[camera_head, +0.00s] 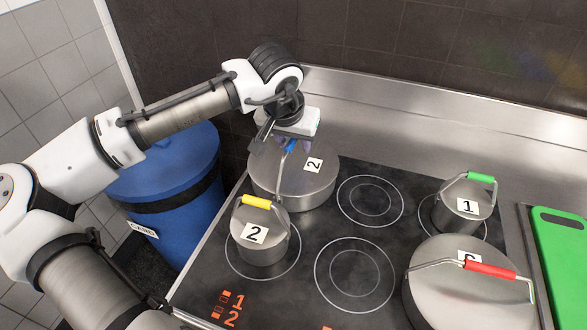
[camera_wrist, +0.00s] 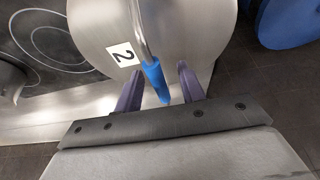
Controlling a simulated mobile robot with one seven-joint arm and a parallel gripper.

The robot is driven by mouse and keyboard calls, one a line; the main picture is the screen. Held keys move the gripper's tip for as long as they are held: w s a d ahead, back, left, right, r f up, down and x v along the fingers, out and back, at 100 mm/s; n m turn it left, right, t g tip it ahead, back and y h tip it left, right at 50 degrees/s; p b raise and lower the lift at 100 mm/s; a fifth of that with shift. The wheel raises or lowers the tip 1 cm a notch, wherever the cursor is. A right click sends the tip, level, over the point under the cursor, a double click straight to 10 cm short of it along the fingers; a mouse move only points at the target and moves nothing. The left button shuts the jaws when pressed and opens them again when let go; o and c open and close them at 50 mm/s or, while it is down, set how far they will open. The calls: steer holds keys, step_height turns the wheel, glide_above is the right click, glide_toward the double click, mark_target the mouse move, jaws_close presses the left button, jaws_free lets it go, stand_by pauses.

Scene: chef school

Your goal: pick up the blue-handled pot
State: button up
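The blue-handled pot (camera_head: 318,185) is a wide steel pot with a label "2", on the back left of the hob. In the wrist view its steel lid (camera_wrist: 190,30) fills the upper middle. Its blue handle grip (camera_wrist: 155,78) lies between the two fingers of my gripper (camera_wrist: 160,88). The fingers are apart, with a visible gap on each side of the grip. In the head view my gripper (camera_head: 272,138) is over the pot, and the blue grip (camera_head: 290,146) shows just below it.
A small yellow-handled pot (camera_head: 262,240) stands in front of the blue-handled pot. A green-handled pot (camera_head: 465,208) and a large red-handled pot (camera_head: 465,300) are at right. A blue bin (camera_head: 180,190) stands left of the hob (camera_head: 315,228). A steel backsplash (camera_head: 430,125) runs behind.

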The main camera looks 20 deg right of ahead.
steer(key=shift+f, duration=0.2)
steer(key=shift+c, duration=0.2)
jaws_close()
stand_by(1.4)
